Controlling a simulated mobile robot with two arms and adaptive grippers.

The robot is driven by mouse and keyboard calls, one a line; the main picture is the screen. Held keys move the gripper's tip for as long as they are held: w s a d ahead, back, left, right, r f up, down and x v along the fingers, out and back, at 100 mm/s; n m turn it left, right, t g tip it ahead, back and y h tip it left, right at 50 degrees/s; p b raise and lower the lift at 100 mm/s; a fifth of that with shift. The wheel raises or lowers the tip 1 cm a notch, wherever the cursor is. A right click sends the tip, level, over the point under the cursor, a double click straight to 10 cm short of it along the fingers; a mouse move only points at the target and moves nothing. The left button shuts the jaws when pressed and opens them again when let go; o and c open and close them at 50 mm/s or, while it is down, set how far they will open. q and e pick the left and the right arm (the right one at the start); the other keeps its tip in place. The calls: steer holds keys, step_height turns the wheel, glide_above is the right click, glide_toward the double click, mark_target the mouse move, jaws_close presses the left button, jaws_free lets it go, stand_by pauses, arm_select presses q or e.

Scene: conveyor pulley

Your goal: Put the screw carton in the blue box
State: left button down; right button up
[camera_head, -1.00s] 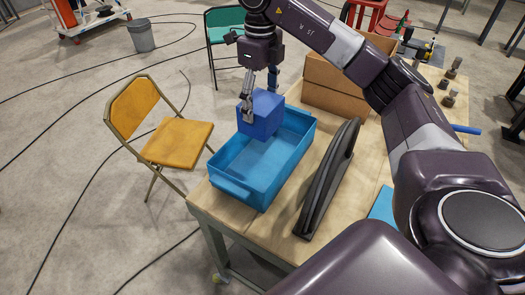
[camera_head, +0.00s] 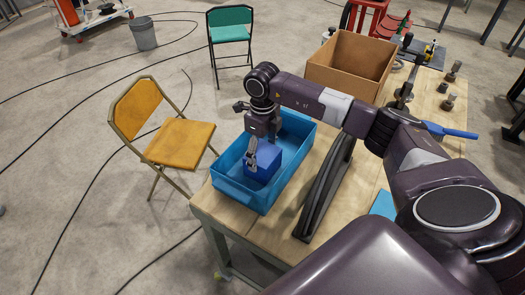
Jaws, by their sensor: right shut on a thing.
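The screw carton (camera_head: 265,164) is a dark blue block. It is down inside the light blue box (camera_head: 236,191), between its walls. I cannot tell whether it touches the box floor. My right gripper (camera_head: 252,164) points down into the box and is shut on the carton at its left side. The blue box stands on the wooden table near its left edge. My left gripper is not in view.
A black curved rack (camera_head: 322,190) stands just right of the box. An open cardboard box (camera_head: 352,62) is behind it. A blue-handled tool (camera_head: 450,131) and small metal parts lie to the right. A yellow chair (camera_head: 180,142) stands left of the table.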

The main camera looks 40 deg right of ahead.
steer(key=shift+f, duration=0.15)
steer(key=o, duration=1.4)
steer(key=shift+r, duration=0.35)
step_height(320, 180, up, 12)
steer(key=b, duration=0.4)
steer(key=shift+f, duration=0.2)
